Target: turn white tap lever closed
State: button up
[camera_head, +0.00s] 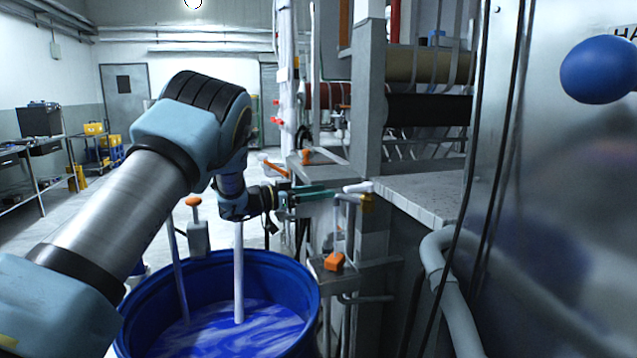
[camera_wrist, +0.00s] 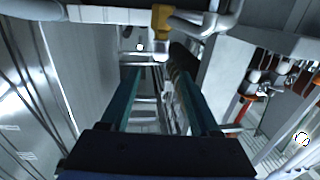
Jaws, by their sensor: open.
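The white tap lever (camera_head: 358,187) sits on a brass valve body (camera_head: 367,203) at the end of a grey pipe, beside the metal counter, right of centre in the head view. My gripper (camera_head: 318,193) reaches toward it from the left, its teal fingers pointing at the lever with a small apparent gap. In the wrist view my gripper (camera_wrist: 156,72) has its two fingers apart, with nothing held between them. The brass valve body (camera_wrist: 162,19) shows beyond the fingertips near the top edge.
A blue barrel (camera_head: 222,262) with blue-and-white liquid stands below my arm. An orange-handled valve (camera_head: 334,261) is below the tap. The metal counter (camera_head: 425,196) and a steel machine with a blue ball knob (camera_head: 598,70) border the right. Open floor lies at left.

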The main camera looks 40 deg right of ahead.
aim_at(344, 188)
jog(key=p+x, duration=0.3)
jog(key=x, duration=0.7)
jog(key=shift+d, duration=0.25)
jog(key=shift+c, duration=0.2)
grip_shut()
dwell(0.9)
